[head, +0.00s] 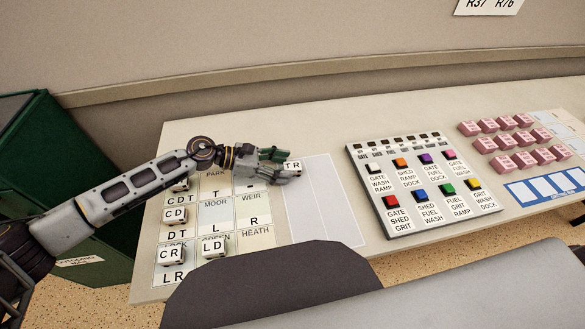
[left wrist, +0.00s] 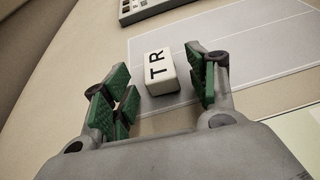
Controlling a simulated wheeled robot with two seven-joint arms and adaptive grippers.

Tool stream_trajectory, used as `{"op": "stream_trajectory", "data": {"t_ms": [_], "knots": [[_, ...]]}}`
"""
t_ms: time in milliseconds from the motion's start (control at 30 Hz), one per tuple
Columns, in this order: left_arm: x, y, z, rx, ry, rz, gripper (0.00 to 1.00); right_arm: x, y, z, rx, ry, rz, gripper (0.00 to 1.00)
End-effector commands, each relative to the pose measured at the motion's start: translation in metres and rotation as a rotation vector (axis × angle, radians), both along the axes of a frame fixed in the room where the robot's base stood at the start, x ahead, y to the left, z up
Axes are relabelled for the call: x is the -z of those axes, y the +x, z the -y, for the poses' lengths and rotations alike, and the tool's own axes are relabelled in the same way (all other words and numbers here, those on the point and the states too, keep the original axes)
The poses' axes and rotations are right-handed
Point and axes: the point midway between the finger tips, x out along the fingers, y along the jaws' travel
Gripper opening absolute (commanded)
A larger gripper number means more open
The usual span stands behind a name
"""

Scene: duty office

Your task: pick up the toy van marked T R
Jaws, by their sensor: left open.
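The toy van marked T R (head: 292,165) is a small white block with black letters. In the head view it sits at the upper left edge of a pale blank panel on the table, partly hidden by my gripper. In the left wrist view the van (left wrist: 160,73) lies between and a little ahead of the green finger pads. My left gripper (head: 282,162) is open around it, and in the wrist view the left gripper (left wrist: 163,92) shows a gap on both sides of the van. My right gripper is not in view.
Other white vans stand on the lettered grid, such as C R (head: 170,254) and L D (head: 213,246). A panel of coloured buttons (head: 420,185) stands right of the blank panel (head: 325,205). Pink blocks (head: 520,140) are farther right. A green cabinet (head: 60,180) stands left of the table.

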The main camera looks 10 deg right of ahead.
Motion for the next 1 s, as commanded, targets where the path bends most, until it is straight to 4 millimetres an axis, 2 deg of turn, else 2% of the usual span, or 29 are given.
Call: {"op": "stream_trajectory", "data": {"t_ms": [133, 600, 933, 1000], "knots": [[0.0019, -0.0002, 0.0059, 0.0, 0.0, 0.001, 0.58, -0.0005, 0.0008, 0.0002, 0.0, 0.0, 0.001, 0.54], [0.0025, -0.0003, 0.006, 0.0, 0.0, 0.0, 0.57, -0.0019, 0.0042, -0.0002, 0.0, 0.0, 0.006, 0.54], [0.0025, -0.0004, 0.006, 0.0, 0.0, 0.0, 0.14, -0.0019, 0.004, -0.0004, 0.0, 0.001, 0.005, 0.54], [0.0024, -0.0003, 0.0059, 0.0, 0.0, 0.0, 0.11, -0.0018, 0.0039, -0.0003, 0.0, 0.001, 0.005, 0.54]]}}
